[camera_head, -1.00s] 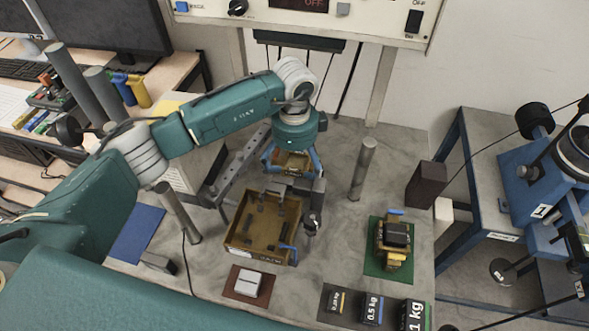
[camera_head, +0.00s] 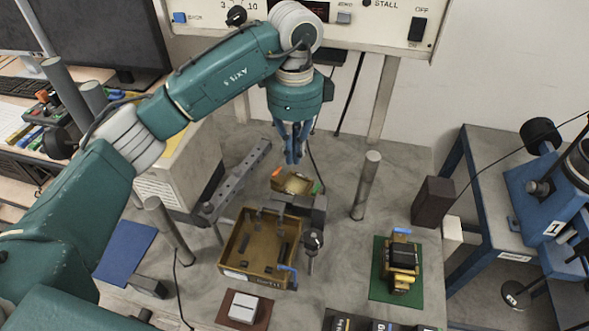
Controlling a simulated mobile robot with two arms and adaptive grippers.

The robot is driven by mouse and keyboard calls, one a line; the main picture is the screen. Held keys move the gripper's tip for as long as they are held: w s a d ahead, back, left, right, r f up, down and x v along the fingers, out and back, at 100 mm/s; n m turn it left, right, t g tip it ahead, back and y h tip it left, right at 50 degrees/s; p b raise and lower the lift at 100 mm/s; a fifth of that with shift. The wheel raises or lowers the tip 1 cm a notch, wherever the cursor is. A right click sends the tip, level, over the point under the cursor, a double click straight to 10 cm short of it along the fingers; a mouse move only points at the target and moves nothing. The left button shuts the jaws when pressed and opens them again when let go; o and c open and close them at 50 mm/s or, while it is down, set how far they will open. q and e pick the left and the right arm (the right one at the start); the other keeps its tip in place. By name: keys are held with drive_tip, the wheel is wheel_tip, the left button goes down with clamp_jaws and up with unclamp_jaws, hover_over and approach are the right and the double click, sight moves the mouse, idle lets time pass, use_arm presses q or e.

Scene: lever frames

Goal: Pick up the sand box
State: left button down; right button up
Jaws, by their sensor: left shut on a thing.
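A small tan, open-topped box (camera_head: 297,184), which looks like the sand box, sits at the middle of the bench behind a grey clamp-like fitting. An orange bit and a green bit show at its two sides. My left gripper (camera_head: 293,160) points down over the far edge of this box, with its blue fingers drawn close together. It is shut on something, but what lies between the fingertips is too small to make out. I cannot tell whether the fingertips touch the box. My right gripper is not in view.
A larger brown tray (camera_head: 233,266) lies in front of the grey fitting (camera_head: 300,205). Upright metal posts stand at left (camera_head: 170,230) and right (camera_head: 366,185). A dark block (camera_head: 433,203) and a green mat (camera_head: 381,288) are at the right. The bench between post and mat is clear.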

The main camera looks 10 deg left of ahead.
use_arm(q)
drive_tip(key=s+d+p, duration=0.3)
drive_tip(key=s+d, duration=0.9)
drive_tip(key=d, duration=0.1)
drive_tip(key=shift+d+r, duration=0.25)
drive_tip(key=shift+r, duration=0.05)
drive_tip(key=c, duration=0.5)
unclamp_jaws()
